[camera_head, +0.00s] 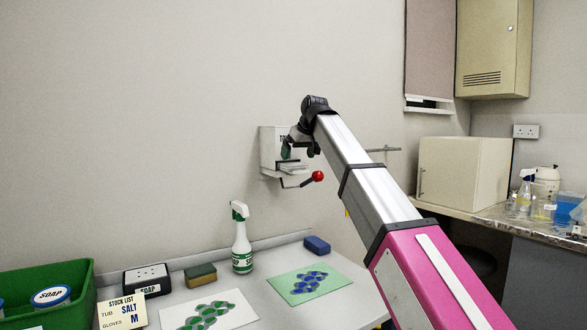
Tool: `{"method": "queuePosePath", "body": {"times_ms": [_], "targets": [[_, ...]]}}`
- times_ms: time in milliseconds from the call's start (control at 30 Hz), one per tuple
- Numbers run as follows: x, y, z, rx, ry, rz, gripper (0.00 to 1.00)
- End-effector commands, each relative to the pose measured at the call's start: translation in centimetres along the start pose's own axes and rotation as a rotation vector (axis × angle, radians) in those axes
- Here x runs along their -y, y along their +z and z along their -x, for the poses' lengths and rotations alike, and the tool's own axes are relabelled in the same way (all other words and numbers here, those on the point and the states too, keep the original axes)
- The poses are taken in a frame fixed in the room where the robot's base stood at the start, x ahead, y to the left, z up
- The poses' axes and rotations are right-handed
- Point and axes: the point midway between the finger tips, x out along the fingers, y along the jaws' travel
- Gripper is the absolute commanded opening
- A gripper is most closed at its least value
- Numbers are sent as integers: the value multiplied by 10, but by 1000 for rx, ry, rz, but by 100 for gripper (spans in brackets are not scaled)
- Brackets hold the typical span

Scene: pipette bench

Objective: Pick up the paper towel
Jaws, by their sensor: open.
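A pale dispenser box (267,145) with dark lettering, partly covered, is fixed to the wall near the middle of the head view. White, flat, layered material (291,167) shows at its lower front; it may be the paper towel, but it is too small to be sure. A lever with a red knob (318,176) sticks out below it. My gripper (306,150) is at the far end of my arm, in front of the dispenser's upper right side. It is open, with nothing seen between its jaws. My wrist and gripper hide part of the box, and I cannot tell whether they touch it.
The bench below holds a spray bottle (242,242), a blue block (317,245), a sponge (200,275), a green tub (75,280), a soap box (147,280) and two patterned sheets. A horizontal bar (383,149) is right of the dispenser. A beige cabinet (464,170) stands farther right.

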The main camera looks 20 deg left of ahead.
Motion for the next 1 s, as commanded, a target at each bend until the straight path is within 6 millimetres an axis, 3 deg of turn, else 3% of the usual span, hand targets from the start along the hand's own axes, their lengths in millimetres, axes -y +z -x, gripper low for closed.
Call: {"method": "queuePosePath", "body": {"times_ms": [300,567,700,1000], "targets": [[2,-2,-42,1,0,0,100],[2,-2,-46,-1,0,0,100],[2,-2,-46,0,0,0,67],[2,-2,-46,0,0,0,67]]}}
